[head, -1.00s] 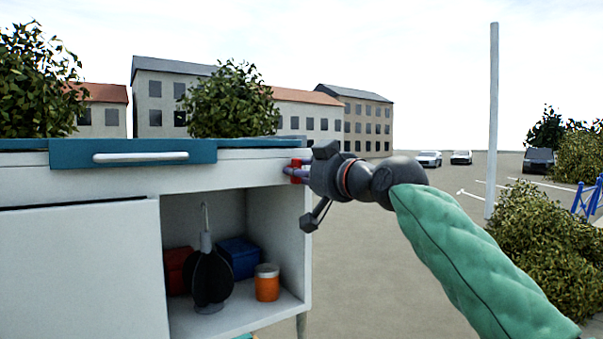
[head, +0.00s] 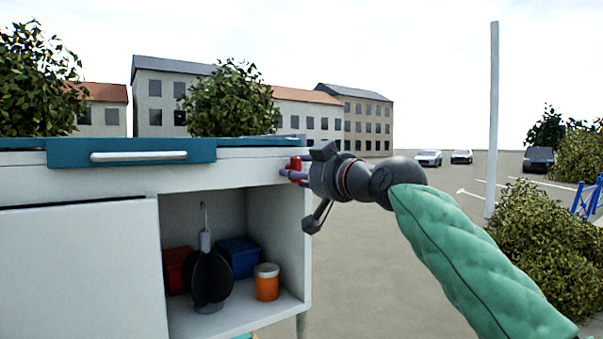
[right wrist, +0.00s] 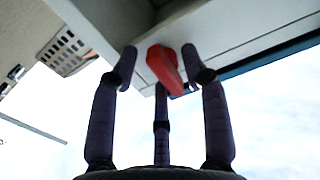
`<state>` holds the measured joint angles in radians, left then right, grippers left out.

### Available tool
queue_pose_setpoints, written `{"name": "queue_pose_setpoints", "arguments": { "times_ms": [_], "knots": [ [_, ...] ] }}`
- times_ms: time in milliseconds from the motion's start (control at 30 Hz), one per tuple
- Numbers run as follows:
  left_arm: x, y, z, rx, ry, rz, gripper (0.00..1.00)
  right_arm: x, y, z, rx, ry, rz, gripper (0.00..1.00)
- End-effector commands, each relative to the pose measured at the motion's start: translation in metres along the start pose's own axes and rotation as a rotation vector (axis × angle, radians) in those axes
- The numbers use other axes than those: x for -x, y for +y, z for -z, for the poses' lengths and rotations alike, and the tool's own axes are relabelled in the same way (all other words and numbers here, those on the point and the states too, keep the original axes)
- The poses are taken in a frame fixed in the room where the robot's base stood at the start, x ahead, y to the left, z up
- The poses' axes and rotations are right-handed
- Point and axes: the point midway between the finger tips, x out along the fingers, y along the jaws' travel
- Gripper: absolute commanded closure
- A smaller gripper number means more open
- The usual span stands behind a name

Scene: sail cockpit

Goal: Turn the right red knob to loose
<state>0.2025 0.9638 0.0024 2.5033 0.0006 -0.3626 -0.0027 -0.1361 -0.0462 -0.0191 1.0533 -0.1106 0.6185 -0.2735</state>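The red knob (head: 295,167) is on the upper right end of the white cabinet front (head: 235,177). My right gripper (head: 299,174) reaches it from the right, with its fingers around the knob. In the right wrist view the red knob (right wrist: 164,66) is an elongated block between the spread fingers of my right gripper (right wrist: 158,68). A gap shows between the knob and the left finger. The right finger is very close to the knob; I cannot tell whether it touches. The third finger is below the knob in the picture. My left gripper is not in view.
The cabinet's open shelf (head: 240,320) holds a black bulb-shaped item (head: 212,280), a blue box (head: 240,257), a red item (head: 178,270) and an orange jar (head: 267,283). A teal drawer front with a white handle (head: 140,156) is at the left. Open pavement lies right of the cabinet.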

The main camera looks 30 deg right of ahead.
Motion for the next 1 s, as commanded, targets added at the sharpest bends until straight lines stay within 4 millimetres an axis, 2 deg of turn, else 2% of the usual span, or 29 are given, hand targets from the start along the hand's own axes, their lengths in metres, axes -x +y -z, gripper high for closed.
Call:
{"name": "queue_pose_setpoints", "arguments": {
  "times_ms": [267, 733, 1000],
  "knots": [
    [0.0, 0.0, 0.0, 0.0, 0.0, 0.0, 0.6, 0.011, 0.001, 0.003, -0.001, 0.005, -0.001, 0.54],
    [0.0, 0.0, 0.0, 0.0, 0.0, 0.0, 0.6, 0.091, 0.001, 0.001, -0.001, 0.004, 0.0, 0.54],
    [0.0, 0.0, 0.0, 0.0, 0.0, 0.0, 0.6, 0.117, 0.001, 0.0, 0.0, 0.0, 0.0, 0.54]
  ]
}}
